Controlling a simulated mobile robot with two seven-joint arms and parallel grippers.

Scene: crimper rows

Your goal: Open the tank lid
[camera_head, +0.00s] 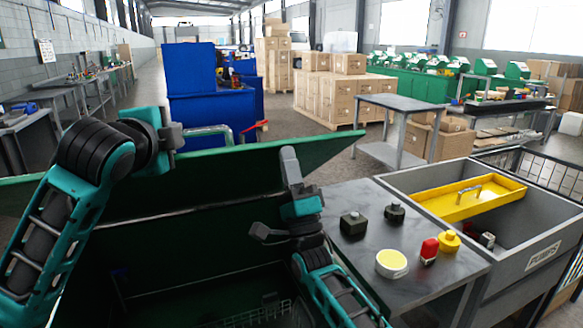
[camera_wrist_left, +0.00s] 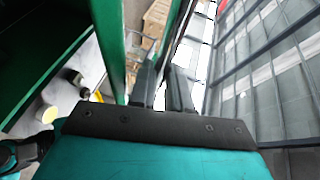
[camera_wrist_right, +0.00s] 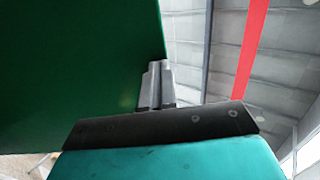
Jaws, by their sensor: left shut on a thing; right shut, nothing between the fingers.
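The green tank (camera_head: 215,300) is in front of me, with its dark inside in view. Its green lid (camera_head: 255,170) is raised and leans back beyond the opening. A pale green bar handle (camera_head: 208,131) shows at the lid's far edge. My left gripper (camera_head: 174,135) is at the handle's left end and shut on it; the exact contact is hard to see. Its fingers also show in the left wrist view (camera_wrist_left: 165,88). My right gripper (camera_head: 290,163) is shut and empty, fingers up, in front of the lid. In the right wrist view its fingers (camera_wrist_right: 156,85) are beside the green panel (camera_wrist_right: 80,70).
A grey table (camera_head: 350,275) right of the tank holds several small coloured parts. Beside it is a grey bin (camera_head: 530,255) labelled PUMPS with a yellow tray (camera_head: 465,200). A blue cabinet (camera_head: 210,115) and stacked cartons (camera_head: 335,95) stand behind.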

